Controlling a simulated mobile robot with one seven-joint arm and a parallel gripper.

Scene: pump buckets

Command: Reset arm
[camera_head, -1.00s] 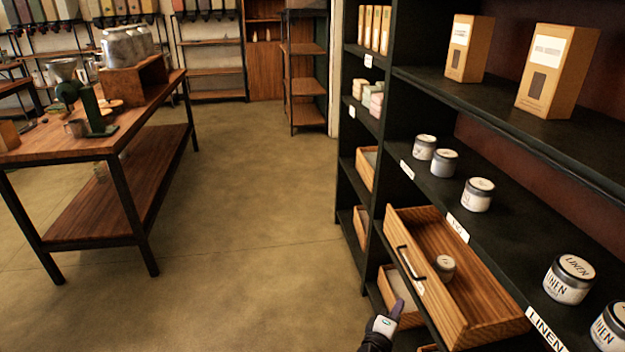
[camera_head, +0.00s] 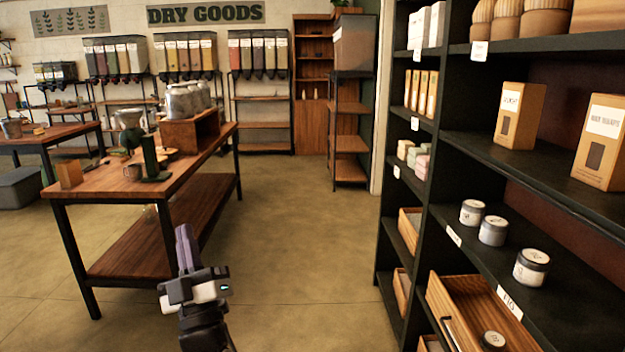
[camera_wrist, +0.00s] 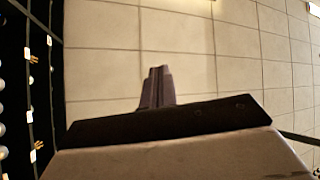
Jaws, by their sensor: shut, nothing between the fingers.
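My gripper (camera_head: 184,240) is raised over the open floor in the head view, between the wooden table and the black shelf unit. Its purple fingers are together and hold nothing. In the wrist view the shut fingers (camera_wrist: 157,84) stand against pale tiles, touching nothing. My arm's lower part runs out of the bottom of the head view.
A black shelf unit (camera_head: 405,232) with jars and boxes stands on the right. Its wooden drawer (camera_head: 462,300) is pulled out with a jar (camera_head: 493,341) inside. A wooden table (camera_head: 110,180) stands left. The floor (camera_head: 300,230) between them is clear.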

